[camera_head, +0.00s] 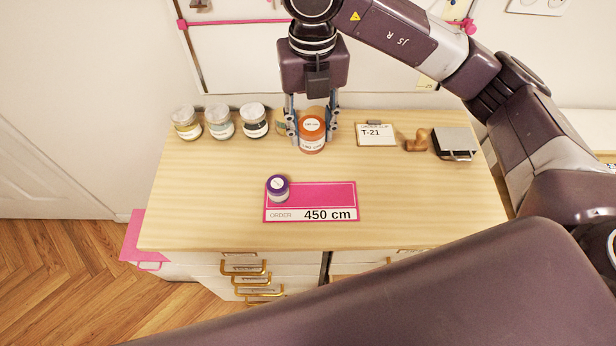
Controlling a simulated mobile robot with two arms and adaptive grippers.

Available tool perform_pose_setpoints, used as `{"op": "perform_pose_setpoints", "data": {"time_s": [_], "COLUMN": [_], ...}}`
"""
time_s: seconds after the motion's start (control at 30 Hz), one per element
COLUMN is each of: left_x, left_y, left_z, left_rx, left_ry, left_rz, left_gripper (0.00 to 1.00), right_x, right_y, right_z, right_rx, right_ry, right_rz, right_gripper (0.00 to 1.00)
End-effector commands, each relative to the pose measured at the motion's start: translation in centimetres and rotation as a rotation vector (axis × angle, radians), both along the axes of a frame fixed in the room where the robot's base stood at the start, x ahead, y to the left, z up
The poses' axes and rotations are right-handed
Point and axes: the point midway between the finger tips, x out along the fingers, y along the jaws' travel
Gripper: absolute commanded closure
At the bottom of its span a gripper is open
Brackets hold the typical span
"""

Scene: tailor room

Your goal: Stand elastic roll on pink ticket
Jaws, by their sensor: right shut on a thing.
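The pink ticket (330,194) lies flat on the wooden table, with "ORDER 450 cm" on a white strip along its front edge. A small purple-topped spool (278,188) stands upright on the ticket's left part. My right gripper (312,141) points down near the table's back edge, shut on an orange-topped roll (313,127) with a white label. The label text is too small to read surely. The roll is upright between the fingers, behind the ticket; I cannot tell whether it touches the table. My left gripper is out of view.
Several lidded jars (220,122) stand at the back left of the table (200,210). A T-21 card (376,133), a wooden stamp (416,141) and a dark box (454,144) are at the back right. The table right of the ticket is clear.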

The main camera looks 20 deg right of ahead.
Motion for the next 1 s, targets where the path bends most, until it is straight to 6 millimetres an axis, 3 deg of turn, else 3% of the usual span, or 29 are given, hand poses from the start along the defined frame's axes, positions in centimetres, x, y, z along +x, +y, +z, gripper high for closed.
{"op": "perform_pose_setpoints", "data": {"time_s": [0.3,0.6,1.0], "left_x": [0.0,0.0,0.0], "left_y": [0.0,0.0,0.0], "left_z": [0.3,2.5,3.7], "left_rx": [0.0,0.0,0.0], "left_ry": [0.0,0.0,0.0], "left_rz": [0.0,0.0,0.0], "left_gripper": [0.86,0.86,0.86], "right_x": [-0.3,-0.3,-0.2], "right_y": [0.1,0.0,0.0], "right_z": [-5.6,-12.8,-17.7], "right_rx": [0.002,-0.001,-0.001], "right_ry": [0.009,0.007,0.005], "right_rz": [-0.002,-0.003,-0.002], "right_gripper": [0.87,0.87,0.87]}}
